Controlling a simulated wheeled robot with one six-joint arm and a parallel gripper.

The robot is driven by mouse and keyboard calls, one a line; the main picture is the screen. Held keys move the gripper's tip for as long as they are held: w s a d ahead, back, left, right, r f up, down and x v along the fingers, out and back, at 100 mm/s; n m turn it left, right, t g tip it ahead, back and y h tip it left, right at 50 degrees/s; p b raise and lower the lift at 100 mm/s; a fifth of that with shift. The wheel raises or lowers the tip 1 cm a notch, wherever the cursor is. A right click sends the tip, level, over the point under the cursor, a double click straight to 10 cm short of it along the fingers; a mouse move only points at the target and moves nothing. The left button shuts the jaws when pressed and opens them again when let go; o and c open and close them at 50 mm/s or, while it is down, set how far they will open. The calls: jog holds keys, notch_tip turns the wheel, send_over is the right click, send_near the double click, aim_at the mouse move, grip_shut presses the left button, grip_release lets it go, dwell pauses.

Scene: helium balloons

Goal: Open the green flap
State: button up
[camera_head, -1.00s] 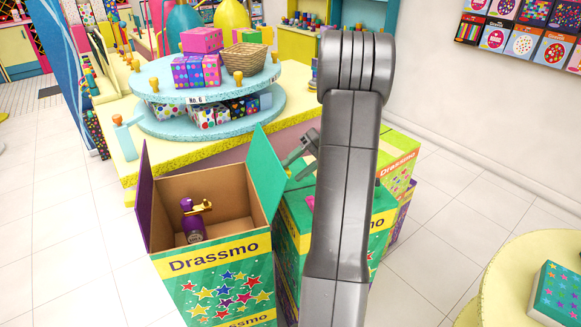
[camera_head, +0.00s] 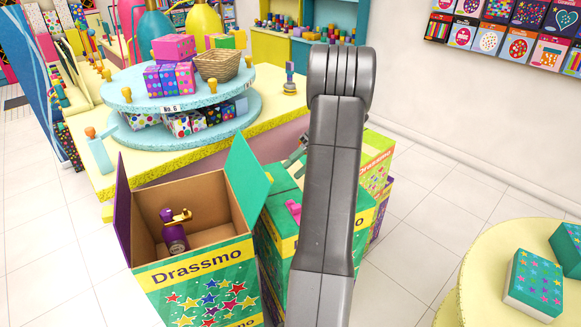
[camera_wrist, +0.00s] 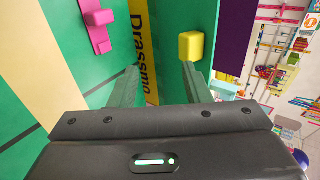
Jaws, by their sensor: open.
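A closed green Drassmo box (camera_head: 270,235) stands partly behind my arm in the head view, with a pink handle (camera_head: 293,210) on its top. In the wrist view, the pink handle (camera_wrist: 97,25) is on a green panel (camera_wrist: 85,65) at left. A yellow handle (camera_wrist: 191,45) is on another green panel (camera_wrist: 170,15), beyond the yellow Drassmo strip. My gripper (camera_wrist: 162,82) is open and empty, its right fingertip close to the yellow handle; contact is unclear. In the head view my arm mostly hides the gripper. A raised green flap (camera_head: 246,180) belongs to the open box.
The open box (camera_head: 195,265) stands left of the closed one and holds a purple bottle (camera_head: 173,230). Behind is a yellow-topped display table (camera_head: 265,100) with blue tiers. A round yellow table (camera_head: 480,285) is at right. White floor is clear between it and the boxes.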

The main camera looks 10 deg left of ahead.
jog(key=shift+w+d+p, duration=0.2)
jog(key=shift+w+d, duration=0.2)
jog(key=shift+d, duration=0.3)
jog(key=shift+w+d+p, duration=0.2)
jog(key=shift+w+d, duration=0.25)
jog(key=shift+d, duration=0.2)
jog(key=shift+w+d+p, duration=0.2)
jog(key=shift+w+d, duration=0.2)
jog(key=shift+d, duration=0.3)
jog(key=shift+r, duration=0.15)
